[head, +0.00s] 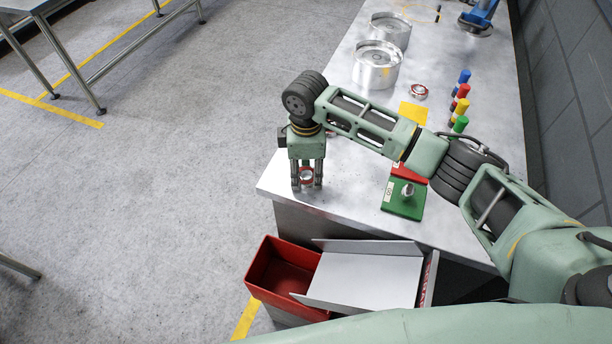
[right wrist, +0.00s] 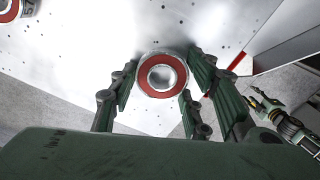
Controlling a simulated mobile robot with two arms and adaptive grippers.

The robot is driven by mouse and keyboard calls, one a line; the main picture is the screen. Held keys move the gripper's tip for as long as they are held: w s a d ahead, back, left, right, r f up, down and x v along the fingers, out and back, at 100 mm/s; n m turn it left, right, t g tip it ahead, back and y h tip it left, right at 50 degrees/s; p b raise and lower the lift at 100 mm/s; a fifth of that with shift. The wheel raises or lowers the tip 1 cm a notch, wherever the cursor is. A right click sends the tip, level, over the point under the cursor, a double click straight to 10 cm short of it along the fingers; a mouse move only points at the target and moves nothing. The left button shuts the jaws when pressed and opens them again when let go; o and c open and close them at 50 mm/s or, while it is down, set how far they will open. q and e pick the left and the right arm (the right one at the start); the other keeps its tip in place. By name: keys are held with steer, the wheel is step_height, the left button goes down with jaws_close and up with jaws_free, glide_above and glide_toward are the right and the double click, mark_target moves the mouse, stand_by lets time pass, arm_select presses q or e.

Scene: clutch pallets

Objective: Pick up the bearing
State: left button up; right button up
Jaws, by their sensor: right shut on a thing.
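The bearing (head: 306,175) is a silver ring with a red band, near the left edge of the metal table. My right gripper (head: 306,182) points down and is shut on it. In the right wrist view the bearing (right wrist: 162,75) sits between the fingers, its round face showing. I cannot tell whether it touches the table. A second, similar red and silver ring (head: 418,91) lies farther back on the table. Part of my left arm (right wrist: 285,122) shows small at the right of the right wrist view; its gripper's state is unclear.
Silver round housings (head: 377,66) stand at the back of the table (head: 345,140). Coloured pegs (head: 461,107) line its right side. A green block (head: 404,199) with a metal part stands under my right arm. A red bin (head: 272,272) and a grey chute (head: 365,278) are at the front.

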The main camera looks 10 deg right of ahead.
steer(key=c, duration=0.6)
steer(key=shift+r, duration=0.15)
